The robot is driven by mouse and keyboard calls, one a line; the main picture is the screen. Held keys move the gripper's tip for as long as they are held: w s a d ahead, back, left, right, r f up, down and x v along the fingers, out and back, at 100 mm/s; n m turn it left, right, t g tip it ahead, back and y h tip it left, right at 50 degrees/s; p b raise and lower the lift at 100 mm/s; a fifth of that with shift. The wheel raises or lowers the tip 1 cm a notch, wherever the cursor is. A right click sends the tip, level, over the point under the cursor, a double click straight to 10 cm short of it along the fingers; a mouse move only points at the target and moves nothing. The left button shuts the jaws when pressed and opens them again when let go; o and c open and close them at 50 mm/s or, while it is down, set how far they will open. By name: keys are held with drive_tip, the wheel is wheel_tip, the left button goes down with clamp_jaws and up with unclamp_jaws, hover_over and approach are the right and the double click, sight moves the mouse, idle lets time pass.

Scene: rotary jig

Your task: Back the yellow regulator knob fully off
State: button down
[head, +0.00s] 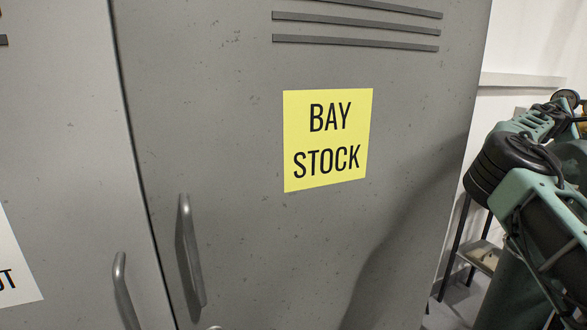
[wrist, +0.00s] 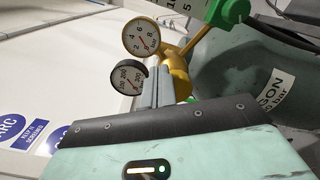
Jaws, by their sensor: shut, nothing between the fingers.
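In the wrist view, a golden-yellow regulator (wrist: 178,80) sits beside a grey-green gas cylinder (wrist: 235,65). I cannot tell its knob apart from its body; the fingers hide part of it. A white-faced gauge (wrist: 141,37) and a dark-rimmed gauge (wrist: 128,77) stand to its left. My gripper (wrist: 158,72) is shut, its two grey fingers side by side with nothing between them. The fingertips overlap the regulator's left side in the picture; whether they touch it I cannot tell. The regulator is not clearly seen in the head view.
A green valve part (wrist: 228,12) is above the regulator, with a dark hose at right. The head view shows a grey locker (head: 240,240) with handles and a yellow "BAY STOCK" sign (head: 328,140). My teal arm fills its right side, before a small stand (head: 484,257).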

drive_tip(key=shift+a+r, duration=0.1)
drive_tip(key=shift+b+v, duration=2.65)
drive_tip(key=shift+v, duration=0.3)
drive_tip(key=shift+s+r, duration=0.1)
drive_tip(key=shift+s, duration=0.05)
